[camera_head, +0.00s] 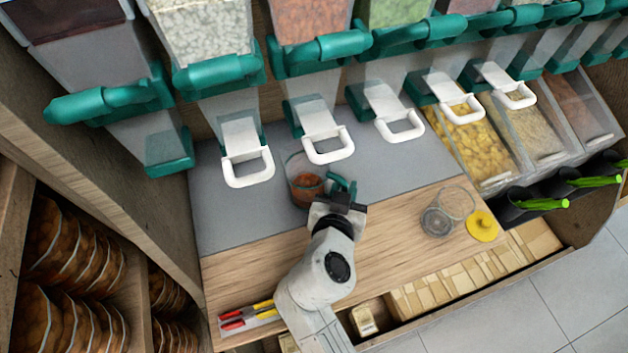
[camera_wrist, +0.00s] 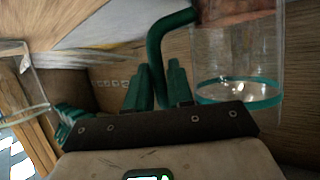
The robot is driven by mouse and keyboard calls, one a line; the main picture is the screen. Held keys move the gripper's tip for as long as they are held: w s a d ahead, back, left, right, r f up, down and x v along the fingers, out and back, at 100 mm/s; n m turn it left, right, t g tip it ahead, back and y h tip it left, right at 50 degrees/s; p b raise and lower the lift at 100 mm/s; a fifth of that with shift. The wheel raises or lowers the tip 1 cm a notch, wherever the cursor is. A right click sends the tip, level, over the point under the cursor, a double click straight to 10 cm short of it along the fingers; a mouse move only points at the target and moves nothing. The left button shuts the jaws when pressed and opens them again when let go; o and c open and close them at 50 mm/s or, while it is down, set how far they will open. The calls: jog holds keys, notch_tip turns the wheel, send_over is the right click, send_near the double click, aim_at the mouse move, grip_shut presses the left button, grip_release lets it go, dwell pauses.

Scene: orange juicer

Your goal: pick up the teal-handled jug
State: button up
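The clear jug (camera_head: 306,184) with reddish-brown contents stands on the grey part of the counter, below the white-handled dispensers. Its teal handle (camera_head: 343,186) faces right, toward my gripper (camera_head: 340,198). In the wrist view the jug's clear wall (camera_wrist: 238,52) is at the upper right with a teal ring around it. The teal handle (camera_wrist: 160,32) comes down from it. My gripper's two dark teal fingers (camera_wrist: 159,88) are on either side of the handle's lower part, with little gap showing. I cannot tell whether they press on it.
A clear cup (camera_head: 457,202), a grey round piece (camera_head: 436,222) and a yellow round piece (camera_head: 482,226) lie on the wooden counter to the right. Red- and yellow-handled tools (camera_head: 247,316) lie at the front left. Dispensers with teal and white handles (camera_head: 328,146) hang close behind the jug.

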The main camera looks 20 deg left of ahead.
grip_shut()
jog(key=shift+r, duration=0.15)
